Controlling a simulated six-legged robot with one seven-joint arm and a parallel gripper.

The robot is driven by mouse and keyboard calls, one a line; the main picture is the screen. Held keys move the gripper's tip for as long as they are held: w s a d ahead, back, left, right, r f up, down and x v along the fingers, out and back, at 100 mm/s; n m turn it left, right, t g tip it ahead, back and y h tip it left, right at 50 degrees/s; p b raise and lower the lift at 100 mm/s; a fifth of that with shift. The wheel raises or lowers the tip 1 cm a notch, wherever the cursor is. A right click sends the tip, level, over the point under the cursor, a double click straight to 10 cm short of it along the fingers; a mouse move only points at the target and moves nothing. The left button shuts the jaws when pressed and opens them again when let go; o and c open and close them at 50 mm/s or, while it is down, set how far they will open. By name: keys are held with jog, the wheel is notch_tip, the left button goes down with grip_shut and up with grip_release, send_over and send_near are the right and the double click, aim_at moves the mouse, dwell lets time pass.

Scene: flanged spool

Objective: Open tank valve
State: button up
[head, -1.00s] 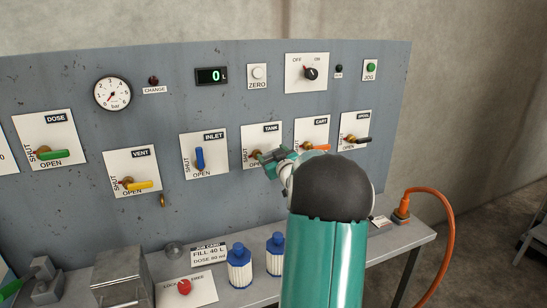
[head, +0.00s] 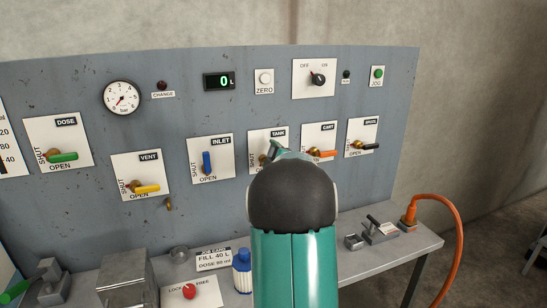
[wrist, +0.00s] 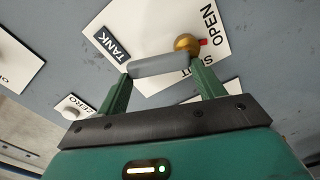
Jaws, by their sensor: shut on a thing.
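The tank valve plate (head: 258,138) is on the grey panel, with a TANK label at its upper right. Its brass hub (wrist: 187,45) and grey lever (wrist: 158,65) show clearly in the wrist view. The lever slants up from the hub and somewhat to the right on the plate. My gripper (wrist: 160,75) is shut on this lever, with one green finger at each side. In the head view my gripper (head: 277,148) is at the plate, and my arm hides most of the lever and the lower plate.
The yellow vent lever (head: 147,189), blue inlet lever (head: 207,162), orange cart lever (head: 325,153) and black-tipped lever (head: 370,146) are nearby. The display (head: 219,81) reads 0. A bench below holds a blue-capped bottle (head: 242,270) and a red button (head: 189,291).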

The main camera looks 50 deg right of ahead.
jog(key=shift+w+a+n, duration=0.2)
jog(key=shift+a+n, duration=0.1)
jog(key=shift+n, duration=0.75)
jog(key=shift+w+a+n, duration=0.15)
jog(key=shift+a+n, duration=0.15)
jog(key=shift+n, duration=0.75)
jog(key=o, duration=1.4)
jog(key=shift+f, duration=0.1)
jog(key=shift+s+a, duration=0.1)
jog(key=v, duration=1.3)
jog(key=shift+s+a, duration=0.1)
jog(key=shift+s, duration=0.15)
